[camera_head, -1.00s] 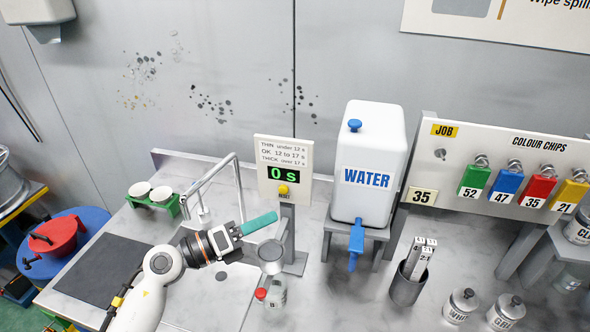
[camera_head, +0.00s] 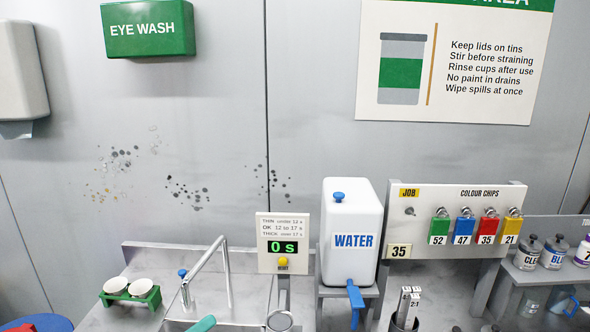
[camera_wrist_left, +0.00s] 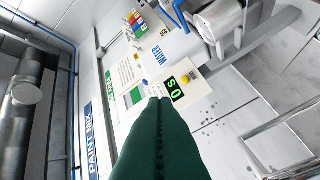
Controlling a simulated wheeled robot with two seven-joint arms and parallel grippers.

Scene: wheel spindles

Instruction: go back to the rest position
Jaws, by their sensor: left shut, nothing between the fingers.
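Only the teal fingertips of my left gripper (camera_head: 202,324) show at the bottom edge of the head view, to the left of the metal cup (camera_head: 280,319). In the left wrist view its dark green fingers (camera_wrist_left: 158,135) are pressed together with nothing between them. The rest of the left arm is below the head view. My right gripper is not in view.
A sink tap (camera_head: 212,270) stands behind my left fingertips. The timer panel (camera_head: 283,244) reads 0 s. The water tank (camera_head: 351,215) stands right of it, and a green holder with two white cups (camera_head: 131,292) stands at left. A dark pot (camera_head: 404,321) is at lower right.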

